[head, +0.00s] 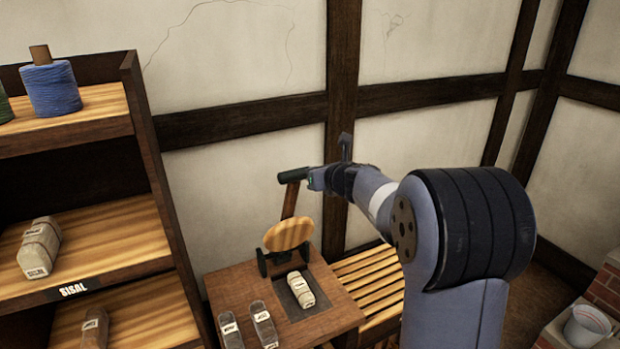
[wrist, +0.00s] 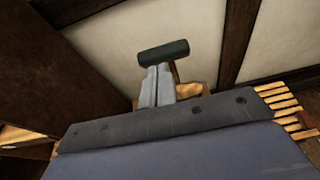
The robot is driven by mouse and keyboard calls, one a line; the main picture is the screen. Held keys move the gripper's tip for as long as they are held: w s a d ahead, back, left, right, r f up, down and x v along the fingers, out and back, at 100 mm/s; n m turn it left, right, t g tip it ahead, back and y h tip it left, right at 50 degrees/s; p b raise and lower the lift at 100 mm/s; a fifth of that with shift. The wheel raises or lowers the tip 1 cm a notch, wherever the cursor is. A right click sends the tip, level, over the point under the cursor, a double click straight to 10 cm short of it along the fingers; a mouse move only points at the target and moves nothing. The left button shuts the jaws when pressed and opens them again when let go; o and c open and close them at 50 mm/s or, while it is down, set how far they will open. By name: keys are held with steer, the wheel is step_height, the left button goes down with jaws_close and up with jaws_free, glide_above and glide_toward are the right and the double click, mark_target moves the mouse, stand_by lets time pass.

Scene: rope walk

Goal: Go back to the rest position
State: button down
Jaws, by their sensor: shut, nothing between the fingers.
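My gripper (head: 316,179) is at the end of my outstretched arm, in front of the wall. Its two fingers (wrist: 158,74) are together with nothing between them in the wrist view. A lever with a dark green grip (head: 294,174) stands up right by the fingertips. The grip also shows just beyond them in the wrist view (wrist: 164,51). I cannot tell whether they touch. The lever's wooden arm (head: 290,200) rises above a round wooden plate (head: 288,233), which is tilted up over a small table.
The wooden table (head: 240,283) holds a pale wrapped bundle (head: 301,289) in a dark recess and two grey bundles (head: 263,324). A shelf (head: 90,235) with a blue spool (head: 51,88) and a SISAL label stands at left. A slatted bench (head: 370,290) is behind; a bucket (head: 586,326) is lower right.

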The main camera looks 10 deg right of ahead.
steer(key=shift+s+d+r, duration=0.25)
steer(key=shift+s+r, duration=0.15)
steer(key=shift+r, duration=0.2)
steer(key=shift+f, duration=0.1)
steer(key=b, duration=0.2)
glide_toward(299, 177)
steer(key=w+f, duration=0.3)
steer(key=shift+w+a+r+p, duration=0.5)
steer(key=shift+w+a+r, duration=0.1)
steer(key=shift+w+a, duration=0.15)
steer(key=shift+w, duration=0.4)
steer(key=shift+s+a, duration=0.1)
